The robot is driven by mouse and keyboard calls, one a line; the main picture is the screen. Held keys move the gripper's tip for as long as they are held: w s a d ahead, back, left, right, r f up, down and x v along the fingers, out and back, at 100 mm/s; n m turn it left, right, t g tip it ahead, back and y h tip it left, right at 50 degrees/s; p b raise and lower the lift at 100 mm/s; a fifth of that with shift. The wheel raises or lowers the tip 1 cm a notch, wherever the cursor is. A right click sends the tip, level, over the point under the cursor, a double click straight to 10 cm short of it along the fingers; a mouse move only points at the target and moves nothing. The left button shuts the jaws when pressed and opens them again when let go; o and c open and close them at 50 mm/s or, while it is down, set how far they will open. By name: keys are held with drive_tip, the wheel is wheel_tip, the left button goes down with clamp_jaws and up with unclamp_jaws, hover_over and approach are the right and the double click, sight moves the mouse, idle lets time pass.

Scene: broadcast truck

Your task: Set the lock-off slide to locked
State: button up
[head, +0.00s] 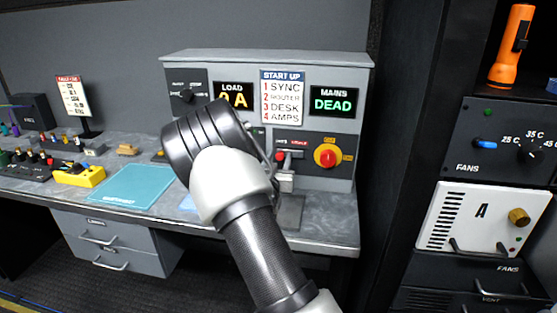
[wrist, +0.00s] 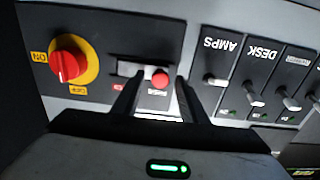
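The lock-off slide is a red knob (wrist: 160,78) in a short dark slot on the breaker panel. In the upside-down wrist view the knob is at the right end of the slot, and small labels below it are too blurred to read. In the head view the knob (head: 281,156) shows left of the red rotary switch. My gripper (wrist: 157,88) is open in front of the panel, its fingers on either side of the knob. Whether they touch it I cannot tell. My gripper also shows in the head view (head: 284,176), partly hidden by my arm.
The red rotary switch (wrist: 68,62) on a yellow plate sits beside the slide. Several toggle levers (wrist: 252,97), including AMPS and DESK, are on the other side. The mains display (head: 333,102) reads DEAD. A desk (head: 240,225) extends below the panel.

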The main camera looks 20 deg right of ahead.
sight(296, 154)
clamp_jaws()
drive_tip(key=shift+s+d+b, duration=0.45)
drive_tip(key=shift+s+d, duration=0.25)
drive_tip(key=shift+d, duration=0.35)
drive_tip(key=shift+s+d+b, duration=0.45)
drive_tip(key=shift+s+d, duration=0.25)
drive_tip(key=shift+d, duration=0.3)
unclamp_jaws()
drive_tip(key=shift+d, duration=0.1)
drive_tip(key=shift+s, duration=0.1)
